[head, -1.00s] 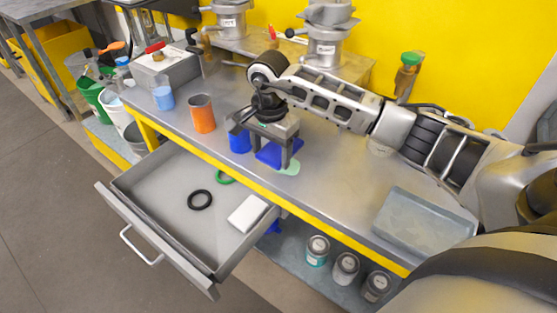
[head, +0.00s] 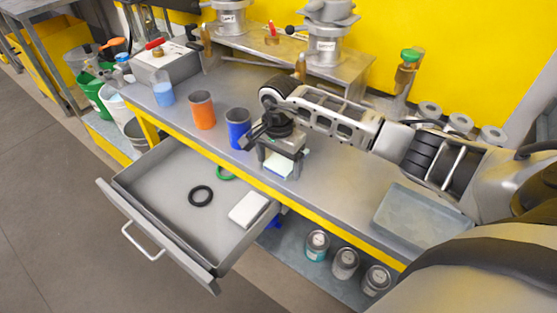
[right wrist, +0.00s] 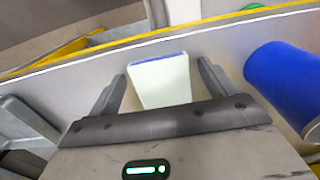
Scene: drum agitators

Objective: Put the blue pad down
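The blue pad (head: 280,166) is on the steel bench top near its front edge, below my right gripper (head: 281,163). It shows a pale upper face and a thin blue edge. In the right wrist view the pad (right wrist: 161,82) lies between the two fingers of my right gripper (right wrist: 163,80), with narrow gaps at its sides, so the gripper looks open around it. Whether the pad's underside rests fully flat is hidden. My left gripper is not in view.
A blue cup (head: 238,128) stands just left of my right gripper, and an orange cup (head: 203,110) stands further left. An open drawer (head: 165,205) juts out in front, holding a black ring (head: 201,196). A grey tray (head: 422,215) lies at the right.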

